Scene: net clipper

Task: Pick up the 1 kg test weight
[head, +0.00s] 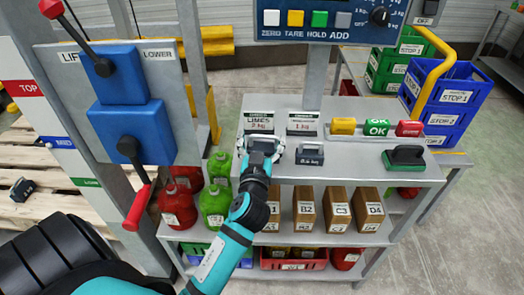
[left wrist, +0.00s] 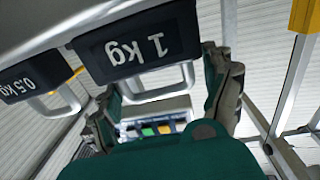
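The 1 kg test weight (left wrist: 138,46) is a dark block with white lettering and a pale metal handle, seen upside down in the left wrist view. In the head view my left gripper (head: 262,149) covers it at the left of the grey shelf top. The left gripper's fingers (left wrist: 168,98) are spread on either side of the handle in the left wrist view. I see no finger closed on it. The 0.5 kg weight (left wrist: 28,84) lies beside it, and also shows in the head view (head: 310,154). My right gripper is not in view.
Two label cards, one on the left (head: 259,116), stand behind the weights. Yellow, green and red buttons (head: 376,127) and a green-black block (head: 404,157) are to the right. The lever panel (head: 125,100) stands left. A small dark object (head: 22,189) lies on the pallet.

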